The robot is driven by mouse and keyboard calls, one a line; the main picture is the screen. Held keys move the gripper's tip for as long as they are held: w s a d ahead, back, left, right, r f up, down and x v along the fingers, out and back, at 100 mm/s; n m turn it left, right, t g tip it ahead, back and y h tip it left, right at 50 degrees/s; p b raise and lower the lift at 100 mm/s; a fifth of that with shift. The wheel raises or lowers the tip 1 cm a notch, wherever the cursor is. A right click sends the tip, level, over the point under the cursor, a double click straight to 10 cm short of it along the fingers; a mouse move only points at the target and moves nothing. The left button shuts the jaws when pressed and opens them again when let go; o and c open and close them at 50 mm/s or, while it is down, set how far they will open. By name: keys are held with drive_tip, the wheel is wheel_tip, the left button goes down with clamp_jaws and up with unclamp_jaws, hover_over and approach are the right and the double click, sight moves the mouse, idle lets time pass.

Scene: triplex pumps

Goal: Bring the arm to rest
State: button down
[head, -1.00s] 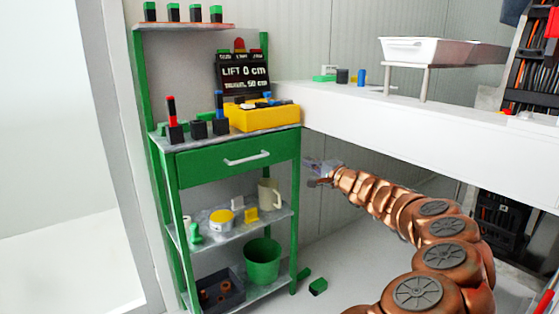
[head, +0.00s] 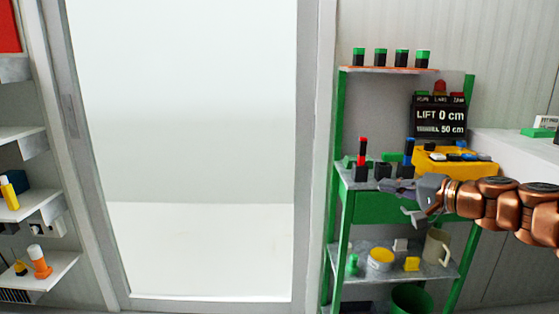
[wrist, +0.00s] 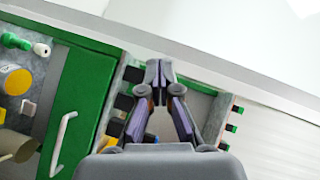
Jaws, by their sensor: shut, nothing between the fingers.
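My copper-coloured arm (head: 505,208) reaches in from the right edge of the head view, roughly level. My gripper (head: 388,186) points left, in front of the green shelf unit (head: 341,240), and covers part of its drawer front and upper shelf edge. In the wrist view my gripper (wrist: 158,72) has its fingertips together with nothing between them. The gap to the shelf unit is hard to judge.
A yellow box (head: 455,172) and a sign reading "LIFT 0 cm" (head: 440,118) stand on the unit. A white counter (head: 515,150) is at right, a pale doorway (head: 190,150) left of the unit, and wall shelves (head: 22,205) at far left.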

drive_tip(key=s+a+r+n+g+h+p, duration=0.2)
drive_tip(key=s+a+n+g+p, duration=0.6)
drive_tip(key=s+a, duration=1.05)
drive_tip(key=s+d+g+h+p, duration=0.2)
drive_tip(key=s+d+p, duration=0.1)
drive_tip(key=s+p, duration=0.2)
drive_tip(key=s+d+g+h+p, duration=0.2)
drive_tip(key=s+d+h+p, duration=0.1)
drive_tip(key=s, duration=0.6)
drive_tip(key=s+d+m+g+h+p, duration=0.1)
drive_tip(key=s+d+g+h+p, duration=0.1)
drive_tip(key=s+d+p, duration=0.2)
drive_tip(key=s+p, duration=0.3)
drive_tip(key=s, duration=0.1)
drive_tip(key=shift+d+h, duration=0.3)
drive_tip(key=shift+h, duration=0.1)
